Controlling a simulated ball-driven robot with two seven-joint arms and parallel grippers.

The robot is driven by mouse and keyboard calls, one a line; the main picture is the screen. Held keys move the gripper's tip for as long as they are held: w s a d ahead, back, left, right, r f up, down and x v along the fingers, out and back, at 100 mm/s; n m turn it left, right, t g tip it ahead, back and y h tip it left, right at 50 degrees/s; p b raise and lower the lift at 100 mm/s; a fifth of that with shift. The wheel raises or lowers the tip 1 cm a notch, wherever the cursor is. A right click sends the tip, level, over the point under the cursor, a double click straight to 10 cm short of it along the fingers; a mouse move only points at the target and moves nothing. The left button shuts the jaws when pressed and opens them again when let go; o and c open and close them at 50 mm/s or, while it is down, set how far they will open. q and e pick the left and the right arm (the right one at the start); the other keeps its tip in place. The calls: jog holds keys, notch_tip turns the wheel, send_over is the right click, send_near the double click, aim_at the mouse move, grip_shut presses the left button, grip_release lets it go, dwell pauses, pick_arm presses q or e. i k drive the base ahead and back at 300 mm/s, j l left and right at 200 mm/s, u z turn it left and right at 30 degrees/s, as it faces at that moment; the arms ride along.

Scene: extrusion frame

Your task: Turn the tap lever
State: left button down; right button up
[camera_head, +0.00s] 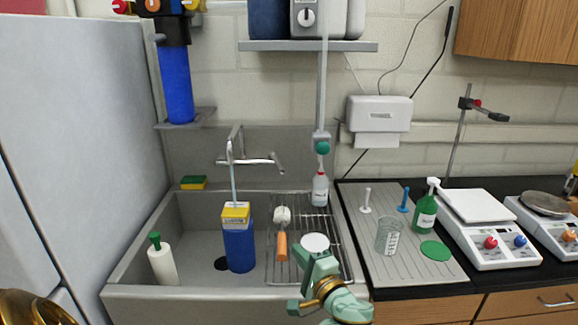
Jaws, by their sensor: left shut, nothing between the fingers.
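The metal tap (236,142) is on the back wall above the grey sink. Its thin spout (234,183) runs down toward the front, over a blue bottle with a yellow box in front of or on it. A bar runs right from the tap to a short tilted piece that looks like the tap lever (278,162). My right gripper is not in view.
The sink (190,215) holds a blue bottle (240,247), a white green-capped bottle (163,262) and a wire rack (325,225) with brushes. A spray bottle (426,208), beaker (388,237) and scales (490,238) stand on the right counter. A grey panel (70,130) bounds the left.

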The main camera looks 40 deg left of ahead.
aim_at(272, 154)
jog(key=i+j, duration=0.95)
